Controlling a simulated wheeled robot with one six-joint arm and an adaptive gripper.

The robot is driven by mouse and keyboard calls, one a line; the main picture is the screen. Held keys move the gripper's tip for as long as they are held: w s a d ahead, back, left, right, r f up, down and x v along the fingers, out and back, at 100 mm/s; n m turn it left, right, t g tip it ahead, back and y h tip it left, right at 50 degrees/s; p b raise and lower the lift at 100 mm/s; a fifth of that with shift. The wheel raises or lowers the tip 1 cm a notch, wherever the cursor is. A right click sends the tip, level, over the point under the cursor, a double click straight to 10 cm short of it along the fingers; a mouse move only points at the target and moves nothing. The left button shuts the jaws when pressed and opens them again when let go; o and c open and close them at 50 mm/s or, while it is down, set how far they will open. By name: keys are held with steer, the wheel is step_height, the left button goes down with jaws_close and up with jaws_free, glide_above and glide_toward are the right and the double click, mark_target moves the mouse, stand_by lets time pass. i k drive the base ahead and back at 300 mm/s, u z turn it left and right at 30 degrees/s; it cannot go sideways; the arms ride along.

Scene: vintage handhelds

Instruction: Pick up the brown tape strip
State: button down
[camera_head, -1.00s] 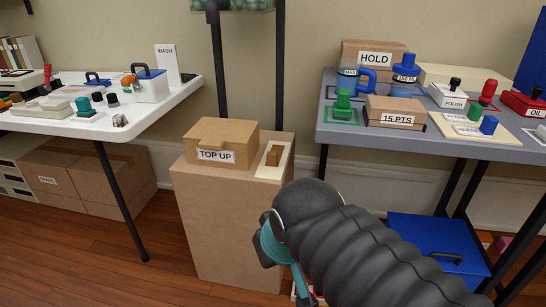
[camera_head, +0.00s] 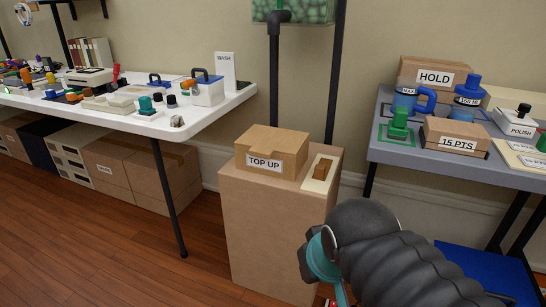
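No flat strip that I can surely call the brown tape strip shows in the head view. A small brown piece (camera_head: 320,171) lies on a cream plate (camera_head: 318,186) on top of the tall cardboard pedestal; it is too small to tell whether it is tape. My black ribbed arm and its teal joint are at the bottom, in front of the pedestal's right side. My gripper's fingers do not show, so I cannot see whether they hold anything.
A cardboard box marked TOP UP (camera_head: 272,150) stands beside the cream plate. A white table (camera_head: 205,117) with many small objects is at left. A grey table (camera_head: 400,152) with boxes and blue bottles is at right. Wooden floor (camera_head: 120,250) is clear at lower left.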

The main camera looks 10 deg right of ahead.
mark_target(322, 169)
steer(key=u, duration=0.1)
steer(key=k, duration=1.05)
steer(key=z, duration=0.85)
steer(key=i, duration=1.3)
steer(key=u, duration=0.75)
